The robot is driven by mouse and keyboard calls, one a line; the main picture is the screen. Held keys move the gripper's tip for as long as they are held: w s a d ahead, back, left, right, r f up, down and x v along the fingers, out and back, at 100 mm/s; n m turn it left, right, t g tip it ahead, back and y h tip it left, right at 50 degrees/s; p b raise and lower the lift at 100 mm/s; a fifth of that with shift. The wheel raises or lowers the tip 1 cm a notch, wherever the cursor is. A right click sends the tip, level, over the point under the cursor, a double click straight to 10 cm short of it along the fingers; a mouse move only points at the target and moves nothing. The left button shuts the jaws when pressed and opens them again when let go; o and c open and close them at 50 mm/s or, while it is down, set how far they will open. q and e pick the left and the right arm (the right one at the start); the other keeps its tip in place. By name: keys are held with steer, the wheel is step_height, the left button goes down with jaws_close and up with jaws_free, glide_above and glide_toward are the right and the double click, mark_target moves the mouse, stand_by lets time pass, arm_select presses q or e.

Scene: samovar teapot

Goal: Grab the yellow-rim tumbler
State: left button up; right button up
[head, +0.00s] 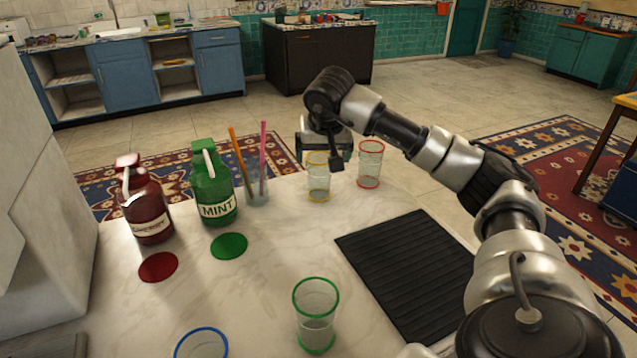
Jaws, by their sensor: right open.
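The yellow-rim tumbler (318,184) is a clear glass standing upright near the far edge of the pale marble counter. My right gripper (324,156) is open right at the tumbler's upper part. The gripper hides some of the rim, and I cannot tell whether the fingers touch the glass. My right arm reaches in from the lower right. My left gripper is not in view.
A red-rim tumbler (369,165) stands close on the right. A glass with straws (257,192), a green mint bottle (213,190) and a dark red bottle (147,212) stand left. A green-rim tumbler (316,317), a blue-rim tumbler (201,345) and a black ribbed mat (412,270) are nearer.

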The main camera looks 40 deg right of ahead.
mark_target(319, 168)
steer(key=x, duration=0.6)
steer(key=shift+w+a, duration=0.1)
steer(key=shift+w, duration=0.15)
steer(key=c, duration=1)
steer(key=shift+r, duration=0.1)
